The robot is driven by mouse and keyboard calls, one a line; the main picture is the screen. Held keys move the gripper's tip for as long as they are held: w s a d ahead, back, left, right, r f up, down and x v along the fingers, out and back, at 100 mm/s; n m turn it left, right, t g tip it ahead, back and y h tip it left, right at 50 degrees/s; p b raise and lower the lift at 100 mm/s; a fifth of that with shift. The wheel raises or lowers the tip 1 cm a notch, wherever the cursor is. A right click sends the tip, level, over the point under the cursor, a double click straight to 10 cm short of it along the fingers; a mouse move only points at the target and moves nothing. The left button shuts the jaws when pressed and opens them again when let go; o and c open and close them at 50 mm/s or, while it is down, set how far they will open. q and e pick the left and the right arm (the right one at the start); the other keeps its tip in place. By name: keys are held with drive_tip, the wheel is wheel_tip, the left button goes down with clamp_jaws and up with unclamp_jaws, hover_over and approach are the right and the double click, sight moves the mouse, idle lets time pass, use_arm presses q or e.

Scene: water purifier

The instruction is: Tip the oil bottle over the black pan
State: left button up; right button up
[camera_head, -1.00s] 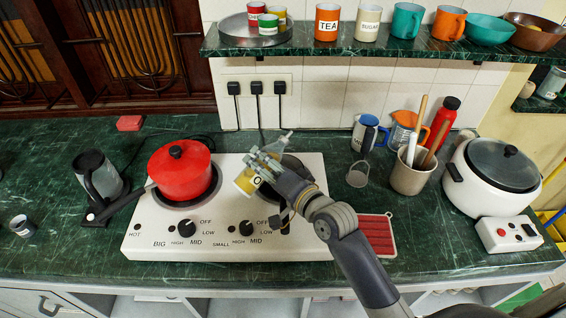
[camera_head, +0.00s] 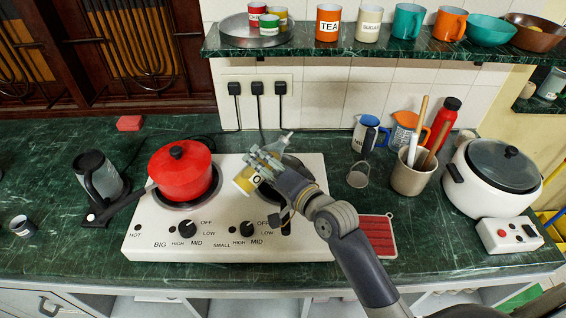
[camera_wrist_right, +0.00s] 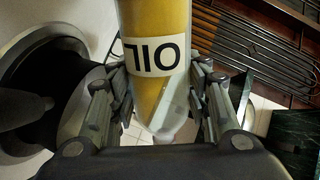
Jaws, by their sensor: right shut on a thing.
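The yellow oil bottle (camera_head: 243,182) is held tilted above the right part of the white stove. It fills the top middle of the right wrist view (camera_wrist_right: 160,20), with its OIL label upside down. My right gripper (camera_head: 262,165) is shut on the bottle, with a finger on each side of its narrower part (camera_wrist_right: 160,110). The black pan (camera_head: 297,163) is on the right burner, behind and below the gripper, which hides much of it. A dark round shape at the left of the wrist view seems to be the pan (camera_wrist_right: 35,75). My left gripper is not in view.
A red lidded pot (camera_head: 180,172) stands on the left burner of the stove (camera_head: 205,255). A grey kettle (camera_head: 98,177) is at the left. A utensil crock (camera_head: 408,176), jugs and a white cooker (camera_head: 487,185) stand at the right.

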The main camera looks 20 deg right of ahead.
drive_tip(key=shift+s+d+r, duration=0.15)
drive_tip(key=shift+s, duration=0.05)
drive_tip(key=shift+w+a, duration=0.2)
